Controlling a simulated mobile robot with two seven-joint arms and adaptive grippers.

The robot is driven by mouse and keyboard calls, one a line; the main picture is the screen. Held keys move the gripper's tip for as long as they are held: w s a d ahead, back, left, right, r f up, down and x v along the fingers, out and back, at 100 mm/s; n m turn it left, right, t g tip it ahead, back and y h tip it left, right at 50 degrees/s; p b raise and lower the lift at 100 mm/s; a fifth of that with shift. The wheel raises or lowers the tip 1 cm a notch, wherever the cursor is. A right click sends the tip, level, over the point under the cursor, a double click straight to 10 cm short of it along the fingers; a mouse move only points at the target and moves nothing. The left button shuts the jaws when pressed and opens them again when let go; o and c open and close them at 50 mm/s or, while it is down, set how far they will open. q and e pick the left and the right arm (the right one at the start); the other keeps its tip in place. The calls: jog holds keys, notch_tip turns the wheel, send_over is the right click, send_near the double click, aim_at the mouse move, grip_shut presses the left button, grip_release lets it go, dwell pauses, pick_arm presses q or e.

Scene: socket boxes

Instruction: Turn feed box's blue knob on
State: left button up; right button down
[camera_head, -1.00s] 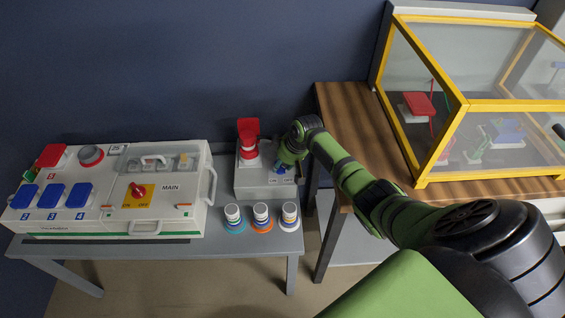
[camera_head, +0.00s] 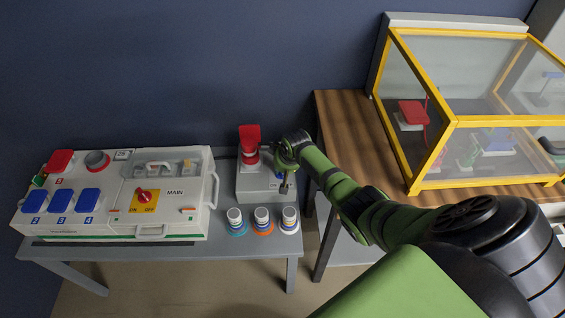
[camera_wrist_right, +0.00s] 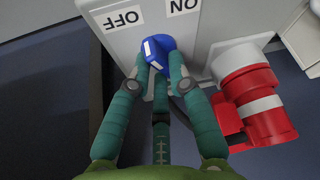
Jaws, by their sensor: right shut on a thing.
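The feed box (camera_head: 252,187) is a light grey box with a red plug socket on top, on the grey table in the head view. Its blue knob (camera_wrist_right: 158,47) shows in the wrist view between my right fingers, with white marks on it. The OFF label (camera_wrist_right: 124,19) and ON label (camera_wrist_right: 184,5) appear upside down beyond it. My right gripper (camera_wrist_right: 158,68) is shut on the knob; it also shows at the box's right side in the head view (camera_head: 285,186). The gripper largely hides the knob there. My left gripper is in neither view.
The MAIN socket box (camera_head: 120,228) with blue covers and a red-yellow switch stands left. The wooden table (camera_head: 343,120) with a yellow-framed case (camera_head: 455,120) is right. The red socket (camera_wrist_right: 250,95) is close to my fingers.

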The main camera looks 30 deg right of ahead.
jog(key=m, duration=0.1)
jog(key=m+h+p, duration=0.1)
jog(key=m, duration=0.1)
jog(key=shift+a+g, duration=0.2)
jog(key=shift+g, duration=0.1)
jog(key=shift+m+h, duration=0.3)
jog(key=shift+m, duration=0.5)
jog(key=shift+a+f+m+g+h, duration=0.1)
jog(key=shift+m+g+h, duration=0.2)
jog(key=shift+m, duration=0.7)
jog(key=m+g+h+b, duration=0.1)
jog(key=m, duration=0.2)
jog(key=shift+a+f+b, duration=0.1)
jog(key=shift+f+b, duration=0.05)
jog(key=shift+b, duration=0.2)
jog(key=shift+m+g+b, duration=0.7)
jog(key=shift+m+b, duration=0.6)
jog(key=shift+m, duration=0.7)
jog(key=shift+h, duration=0.3)
jog(key=c, duration=1.1)
grip_release()
jog(key=shift+c, duration=0.2)
